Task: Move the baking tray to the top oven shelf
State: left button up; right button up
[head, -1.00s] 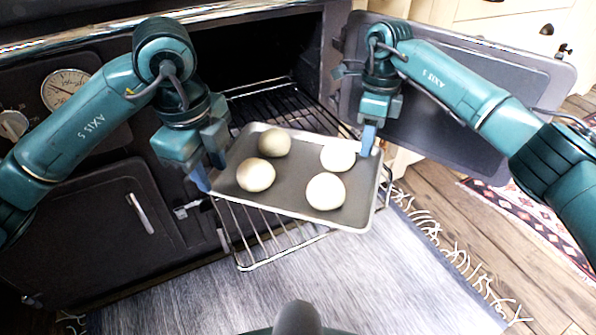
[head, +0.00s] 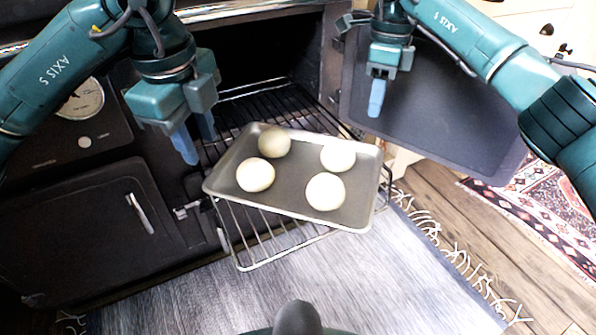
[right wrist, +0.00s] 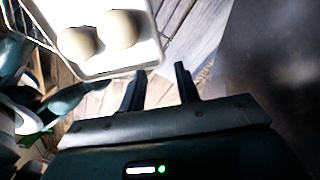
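The grey baking tray (head: 296,178) carries several pale dough balls (head: 325,191). It lies askew on a wire oven rack (head: 241,268) that sticks out of the oven opening (head: 262,52). My left gripper (head: 196,142) is open and empty, above and left of the tray's left end, apart from it. My right gripper (head: 376,98) is empty above and behind the tray's right end. The right wrist view shows its two fingers (right wrist: 160,88) apart, with the tray's pale rim (right wrist: 112,66) beyond them. The tray hides part of the rack.
The open oven door (head: 440,125) stands to the right, close behind my right gripper. Wire bars (head: 262,105) show in the dark oven mouth; whether they form a separate shelf I cannot tell. A grey rug (head: 330,285) covers the floor in front.

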jog(key=shift+w+r, duration=0.15)
jog(key=shift+r, duration=1.45)
